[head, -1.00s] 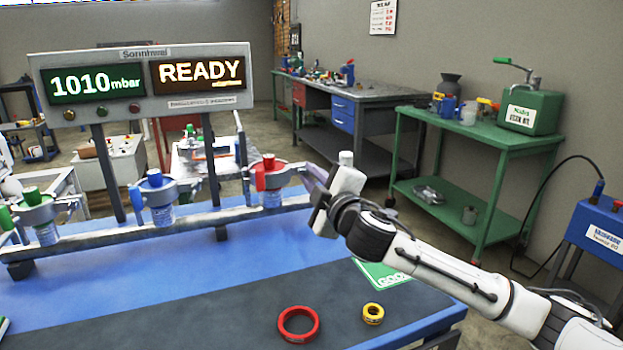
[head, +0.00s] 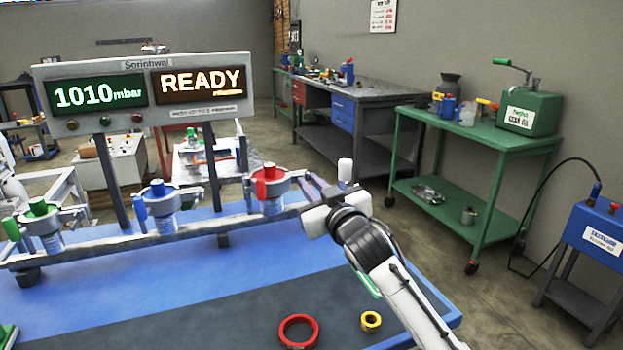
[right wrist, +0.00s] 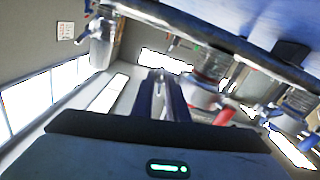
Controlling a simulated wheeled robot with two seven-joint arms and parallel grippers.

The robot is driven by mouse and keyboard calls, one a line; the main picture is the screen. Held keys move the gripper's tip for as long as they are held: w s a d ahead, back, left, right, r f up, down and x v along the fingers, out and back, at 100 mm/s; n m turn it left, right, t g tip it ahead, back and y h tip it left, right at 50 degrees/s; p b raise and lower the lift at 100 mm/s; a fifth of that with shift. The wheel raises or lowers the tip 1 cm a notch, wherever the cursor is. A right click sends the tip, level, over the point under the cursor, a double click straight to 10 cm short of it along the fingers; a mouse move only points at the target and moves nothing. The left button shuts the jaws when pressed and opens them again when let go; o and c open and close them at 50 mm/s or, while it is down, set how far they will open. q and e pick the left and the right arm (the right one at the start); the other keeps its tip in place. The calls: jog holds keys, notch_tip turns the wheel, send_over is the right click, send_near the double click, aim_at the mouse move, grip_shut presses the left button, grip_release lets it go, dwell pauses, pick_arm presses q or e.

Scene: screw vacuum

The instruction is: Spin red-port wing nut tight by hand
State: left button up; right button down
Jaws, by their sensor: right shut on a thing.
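The red port (head: 270,188) stands upright on the metal rail, with a red cap and a red lever on its clamp. It also shows, upside down, in the right wrist view (right wrist: 212,80). My right gripper (head: 307,188) reaches in from the right, its fingertips at the right side of the red clamp. In the right wrist view its fingers (right wrist: 163,85) are close together, shut on the small wing nut, which they hide. I cannot tell how far the nut is turned. My left gripper is not in view.
A blue port (head: 160,205) and a green port (head: 40,222) stand further left on the rail. The display (head: 150,95) reads 1010 mbar and READY. A pale upright fitting (head: 345,170) stands behind my gripper.

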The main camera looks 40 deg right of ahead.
jog(key=m+p, duration=0.2)
jog(key=m, duration=0.1)
jog(key=shift+r, duration=0.15)
jog(key=m+p, duration=0.2)
jog(key=m, duration=0.1)
jog(key=shift+p, duration=0.3)
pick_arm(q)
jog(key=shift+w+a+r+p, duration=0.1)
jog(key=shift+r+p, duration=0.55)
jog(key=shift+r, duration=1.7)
pick_arm(e)
jog(key=shift+m, duration=0.9)
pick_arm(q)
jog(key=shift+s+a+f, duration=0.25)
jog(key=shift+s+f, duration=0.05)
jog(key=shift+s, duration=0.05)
pick_arm(e)
jog(key=shift+m, duration=0.3)
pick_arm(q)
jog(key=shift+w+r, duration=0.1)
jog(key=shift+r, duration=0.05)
pick_arm(e)
jog(key=c, duration=2)
grip_release()
